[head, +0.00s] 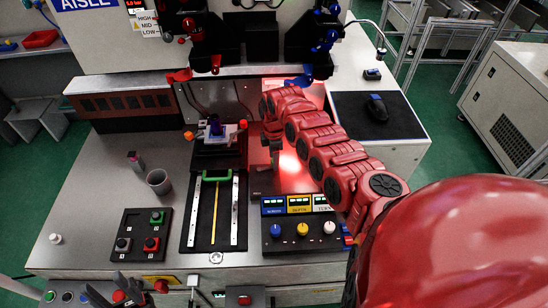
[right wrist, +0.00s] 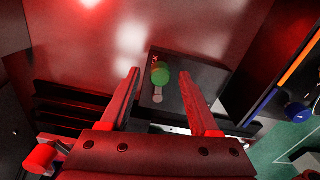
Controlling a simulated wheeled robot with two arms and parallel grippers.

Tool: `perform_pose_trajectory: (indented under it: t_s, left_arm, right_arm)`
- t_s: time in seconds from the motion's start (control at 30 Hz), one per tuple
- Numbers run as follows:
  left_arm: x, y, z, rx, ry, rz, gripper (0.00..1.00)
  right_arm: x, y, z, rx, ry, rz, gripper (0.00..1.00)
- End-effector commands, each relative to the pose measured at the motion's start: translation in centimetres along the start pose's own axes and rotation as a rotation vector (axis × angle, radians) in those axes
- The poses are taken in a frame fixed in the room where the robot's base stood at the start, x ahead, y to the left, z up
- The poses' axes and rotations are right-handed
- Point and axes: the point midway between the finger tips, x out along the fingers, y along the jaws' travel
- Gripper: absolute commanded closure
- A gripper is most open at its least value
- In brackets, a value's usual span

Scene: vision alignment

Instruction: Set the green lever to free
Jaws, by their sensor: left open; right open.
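The green lever (right wrist: 160,76) shows in the right wrist view as a green ball knob on a short grey stem, set on a black box (right wrist: 185,92). White lettering beside the knob is only partly readable. My right gripper (right wrist: 159,90) is open, with one red finger on each side of the knob in the picture; I cannot tell whether either touches it. In the head view my right gripper (head: 272,155) is at the red-lit bay, and the lever is not clearly visible there. My left gripper (head: 110,291) is open and empty at the bottom left.
A slide fixture with a green handle (head: 216,174) stands left of the red-lit bay. A knob panel (head: 303,240) and a button box (head: 141,236) are nearer the front.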

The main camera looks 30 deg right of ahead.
Motion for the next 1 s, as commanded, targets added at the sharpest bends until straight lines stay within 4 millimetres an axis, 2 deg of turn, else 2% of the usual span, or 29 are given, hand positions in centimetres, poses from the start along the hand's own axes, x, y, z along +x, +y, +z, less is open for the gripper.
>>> perform_pose_trajectory:
  t_s: [0.3,0.6,0.67,1.0]
  left_arm:
    - [0.01,0.00,0.00,0.000,0.000,0.000,0.50]
    - [0.01,0.00,0.00,0.000,0.000,0.000,0.50]
    - [0.01,0.00,0.00,0.000,0.000,0.000,0.50]
    - [0.49,-0.03,-0.09,0.000,0.000,0.000,0.50]
  right_arm:
    - [0.29,0.00,0.04,0.000,-0.001,0.000,0.38]
    - [0.27,-0.01,0.05,0.001,-0.001,0.000,0.92]
    - [0.27,-0.01,0.05,0.001,-0.001,-0.001,1.00]
    - [0.09,-0.12,0.05,0.017,-0.001,-0.001,1.00]
